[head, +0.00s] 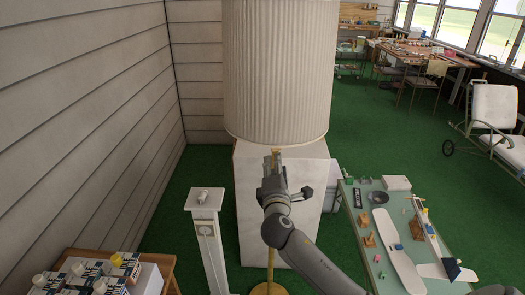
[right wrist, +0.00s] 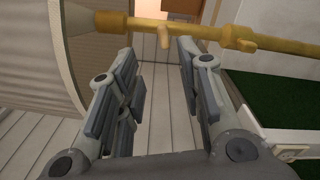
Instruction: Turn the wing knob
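A floor lamp has a large white pleated shade (head: 280,70) and a thin brass pole (head: 270,262). In the right wrist view the brass pole (right wrist: 205,30) crosses the top of the picture, and the small wing knob (right wrist: 164,38) sticks out from it. My right gripper (head: 273,166) is just below the shade at the pole. In the wrist view my right gripper (right wrist: 158,55) is open, with the knob in line with the gap between its fingertips. I see no contact with the knob. In the head view the knob cannot be made out clearly. My left gripper is not in view.
A white box-shaped stand (head: 316,215) is behind the lamp. A narrow white post (head: 207,245) stands left of the pole. A green table (head: 350,205) with a model plane is right. A wooden table (head: 150,262) with bottles and boxes is front left. Green floor lies between.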

